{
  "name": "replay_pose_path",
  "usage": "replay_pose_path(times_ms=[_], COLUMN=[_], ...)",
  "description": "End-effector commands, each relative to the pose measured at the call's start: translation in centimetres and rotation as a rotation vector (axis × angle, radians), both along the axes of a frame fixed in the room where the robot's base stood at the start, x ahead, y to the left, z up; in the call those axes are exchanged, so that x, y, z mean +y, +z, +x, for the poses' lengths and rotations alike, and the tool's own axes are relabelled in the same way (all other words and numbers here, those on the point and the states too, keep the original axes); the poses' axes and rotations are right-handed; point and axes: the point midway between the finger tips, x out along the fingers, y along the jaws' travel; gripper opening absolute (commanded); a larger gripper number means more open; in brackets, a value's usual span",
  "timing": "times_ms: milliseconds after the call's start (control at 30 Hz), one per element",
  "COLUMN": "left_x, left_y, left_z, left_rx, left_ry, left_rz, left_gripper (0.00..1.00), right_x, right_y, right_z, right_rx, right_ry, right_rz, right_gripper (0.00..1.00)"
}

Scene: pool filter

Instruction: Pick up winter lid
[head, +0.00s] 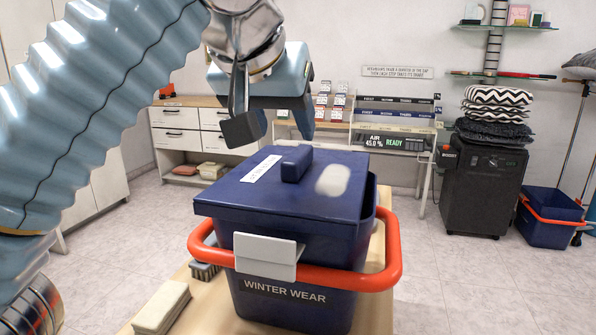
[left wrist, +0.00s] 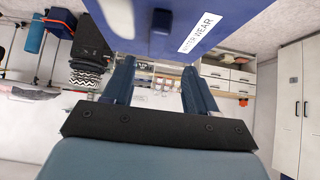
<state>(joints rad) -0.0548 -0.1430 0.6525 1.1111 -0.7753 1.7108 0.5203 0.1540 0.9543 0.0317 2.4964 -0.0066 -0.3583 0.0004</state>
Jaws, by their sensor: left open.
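The winter lid (head: 235,193) is dark blue with a raised block handle (head: 297,164), a white label and a pale patch. It lies on the dark blue bin marked WINTER WEAR (head: 300,312), a little off to the left, leaving the bin's right rim showing. My left gripper (head: 275,130) is open and empty, just above and behind the lid's handle, apart from it. In the left wrist view the lid (left wrist: 235,15) fills the top, with its handle (left wrist: 160,35) roughly in line with the gap between the fingers (left wrist: 160,78). My right gripper is out of view.
An orange handle (head: 392,255) loops around the bin's front and sides. A cream block (head: 160,308) and a dark brush (head: 204,270) lie beside the bin on the wooden top. A black cabinet (head: 480,190) and another blue bin (head: 547,220) stand at the right.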

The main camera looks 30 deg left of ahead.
Motion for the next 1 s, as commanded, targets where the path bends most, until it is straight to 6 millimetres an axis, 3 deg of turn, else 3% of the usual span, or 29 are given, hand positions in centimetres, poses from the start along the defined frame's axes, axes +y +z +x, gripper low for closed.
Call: replay_pose_path(times_ms=[500,833,1000], left_x=[0.5,0.7,0.7], left_y=[-4.9,-5.5,-5.5], left_z=[4.3,5.0,5.0], left_rx=[0.003,0.0,0.0], left_ry=[-0.001,-0.002,-0.002], left_rz=[0.001,0.001,0.001], left_gripper=[0.57,0.57,0.31], right_x=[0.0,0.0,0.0], right_y=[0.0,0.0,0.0], right_z=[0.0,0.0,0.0], right_rx=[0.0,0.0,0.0], right_ry=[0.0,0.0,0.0], right_rz=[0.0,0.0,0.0], right_gripper=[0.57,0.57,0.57])
